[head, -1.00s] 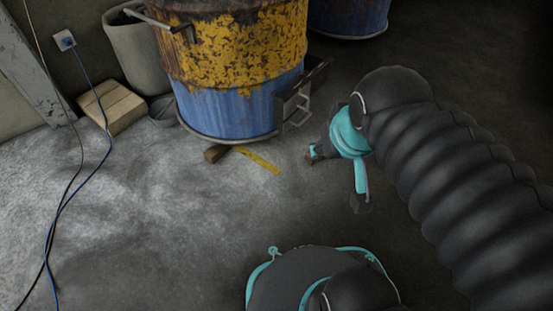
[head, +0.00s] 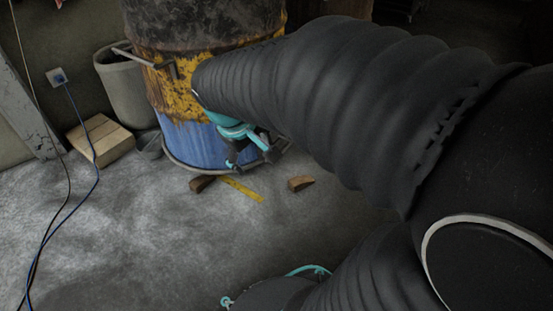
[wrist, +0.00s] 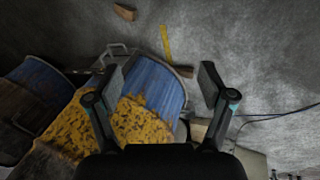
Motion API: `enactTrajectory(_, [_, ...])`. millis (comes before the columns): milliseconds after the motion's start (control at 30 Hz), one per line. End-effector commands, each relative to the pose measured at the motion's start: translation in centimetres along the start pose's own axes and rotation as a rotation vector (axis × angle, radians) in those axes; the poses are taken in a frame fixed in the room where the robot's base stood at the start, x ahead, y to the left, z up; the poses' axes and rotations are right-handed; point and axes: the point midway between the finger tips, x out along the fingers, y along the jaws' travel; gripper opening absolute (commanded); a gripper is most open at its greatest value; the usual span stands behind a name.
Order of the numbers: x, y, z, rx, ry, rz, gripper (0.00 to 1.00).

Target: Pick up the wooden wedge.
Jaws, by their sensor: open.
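A small brown wooden wedge (head: 300,183) lies on the concrete floor, right of a yellow strip; it also shows at the top of the wrist view (wrist: 124,12). A second, darker wooden piece (head: 201,183) lies against the foot of the barrel, and it shows in the wrist view (wrist: 184,71) beside the barrel's rim. My gripper (head: 249,156) is open and empty, in front of the barrel's blue lower part. In the wrist view its two fingers (wrist: 150,87) are wide apart, with the barrel between and beyond them. Both wooden pieces are clear of the fingers.
The blue and yellow rusty barrel (head: 190,142) stands close behind my gripper. The yellow strip (head: 241,189) lies flat between the wooden pieces. A grey bin (head: 122,88), a wooden block (head: 101,140) and cables (head: 88,190) are at left. The front floor is mostly clear.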

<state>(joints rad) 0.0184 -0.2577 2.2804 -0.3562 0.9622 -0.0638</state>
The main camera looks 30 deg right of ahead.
Motion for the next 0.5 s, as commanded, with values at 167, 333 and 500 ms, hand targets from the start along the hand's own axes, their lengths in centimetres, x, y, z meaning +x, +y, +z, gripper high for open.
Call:
enactTrajectory(167, [3.9, 2.4, -3.1, -0.130, -0.132, 0.077, 0.81])
enactTrajectory(333, [8.0, 4.4, -5.7, -0.259, -0.246, 0.145, 0.81])
enactTrajectory(500, [12.7, 6.0, -8.2, -0.393, -0.355, 0.207, 0.81])
